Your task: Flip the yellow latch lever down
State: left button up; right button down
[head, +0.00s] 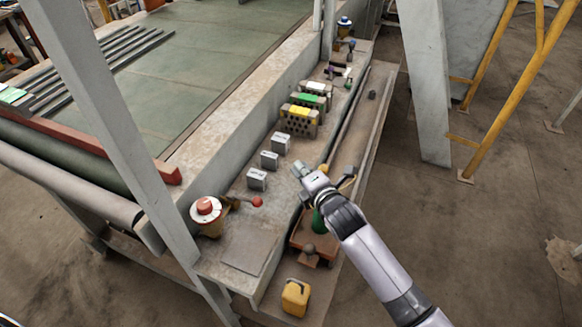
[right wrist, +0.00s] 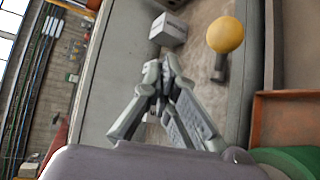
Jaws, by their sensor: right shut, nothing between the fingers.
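The yellow latch lever has a yellow ball knob (right wrist: 226,35) on a short dark stem in the right wrist view, just right of and beyond my fingertips. In the head view a bit of the yellow knob (head: 323,168) shows beside my right gripper (head: 302,170); the rest is hidden behind the hand. The lever's tilt is hard to tell. My right gripper is shut and empty, its fingertips together in the right wrist view (right wrist: 160,68), and it appears apart from the knob. My left gripper is not in view.
A red-ball lever (head: 257,202) and a red button (head: 205,207) are at the near left. A rust-coloured tray (head: 300,241) and a yellow box (head: 295,297) sit below the hand.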

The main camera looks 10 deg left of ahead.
jog(key=v, duration=1.2)
dwell(0.3)
jog(key=s+d+f+m+g+h, duration=0.3)
jog(key=s+d+f+m, duration=0.1)
jog(key=s+d+m, duration=0.45)
jog(key=s+d+f+m+g+h, duration=0.2)
jog(key=s+d+f+m+g, duration=0.15)
jog(key=s+d+m, duration=0.45)
jog(key=s+d+f+m+g+h, duration=0.25)
jog(key=s+d+f+m, duration=0.25)
jog(key=s+d+m, duration=0.35)
notch_tip(320, 180, down, 27)
jog(key=s+a+g+b, duration=0.1)
jog(key=s+a+b, duration=0.1)
jog(key=s+d+f+g, duration=0.1)
jog(key=s+d+f, duration=0.2)
jog(key=s+f, duration=1.3)
jog(key=shift+s+f+h+b, duration=0.35)
jog(key=shift+f+b, duration=0.1)
jog(key=shift+f, duration=0.15)
